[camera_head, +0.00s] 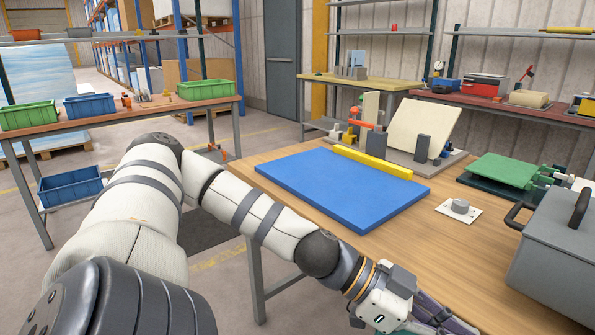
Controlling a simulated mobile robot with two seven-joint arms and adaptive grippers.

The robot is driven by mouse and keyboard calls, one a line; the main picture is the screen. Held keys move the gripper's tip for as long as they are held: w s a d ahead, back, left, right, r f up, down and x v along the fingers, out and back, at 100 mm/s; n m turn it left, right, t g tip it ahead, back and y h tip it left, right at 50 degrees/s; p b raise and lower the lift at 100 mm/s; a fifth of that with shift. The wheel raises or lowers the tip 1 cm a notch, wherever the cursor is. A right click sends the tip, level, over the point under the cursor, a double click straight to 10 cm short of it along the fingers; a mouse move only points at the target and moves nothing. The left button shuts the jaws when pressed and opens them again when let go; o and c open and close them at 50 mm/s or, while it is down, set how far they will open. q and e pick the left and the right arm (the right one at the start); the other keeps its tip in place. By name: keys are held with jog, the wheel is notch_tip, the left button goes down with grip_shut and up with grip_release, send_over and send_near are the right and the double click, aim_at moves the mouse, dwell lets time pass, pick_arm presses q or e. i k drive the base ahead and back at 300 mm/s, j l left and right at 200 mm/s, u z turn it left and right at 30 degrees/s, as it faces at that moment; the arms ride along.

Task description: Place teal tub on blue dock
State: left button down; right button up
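The blue dock (335,185) is a flat blue slab on the wooden table, with a yellow bar (372,162) along its far edge. Its top is bare. My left arm comes in from the left and reaches past the near side of the dock. My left gripper (442,320) is at the bottom edge, in front of the dock, and its fingertips are partly cut off. A small teal piece (412,329) shows beside it at the bottom edge; I cannot tell whether it is the teal tub. My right gripper is out of view.
A grey box (556,268) with black handles stands at the table's right. A white plate with a grey knob (460,207) lies between it and the dock. A green plate fixture (505,172) and a tilted cream panel (424,127) stand behind.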

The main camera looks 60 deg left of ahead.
aim_at(336, 176)
jog(key=j+u, duration=0.35)
jog(key=j, duration=0.2)
jog(key=j+u, duration=0.35)
jog(key=j, duration=0.15)
